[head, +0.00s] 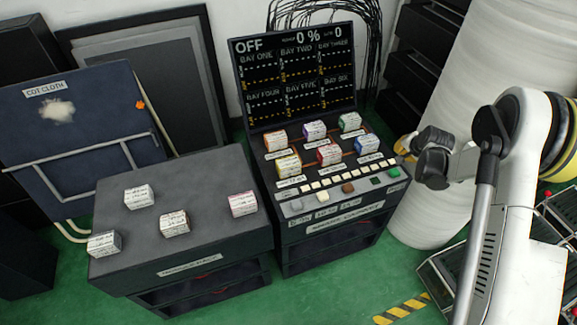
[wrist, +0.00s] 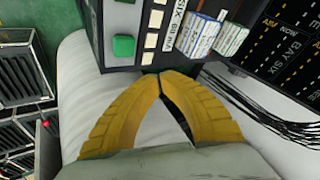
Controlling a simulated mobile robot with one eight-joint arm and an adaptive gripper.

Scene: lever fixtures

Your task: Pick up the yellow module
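The yellow module (head: 288,167), a small white-topped block with yellow edges, sits in the front row of the console (head: 310,222), at its left end. It does not show in the wrist view. My gripper (head: 403,147) is off the console's right side in the head view, well apart from the yellow module. In the wrist view the yellow fingers of my gripper (wrist: 160,75) meet at their tips with nothing between them, so it is shut and empty.
Beside it are the red module (head: 330,155) and blue module (head: 367,145); orange (head: 275,141), purple (head: 314,131) and green (head: 350,123) ones stand behind. A dark display panel (head: 297,75) rises at the back. A grey cabinet (head: 190,245) to the left carries several white blocks.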

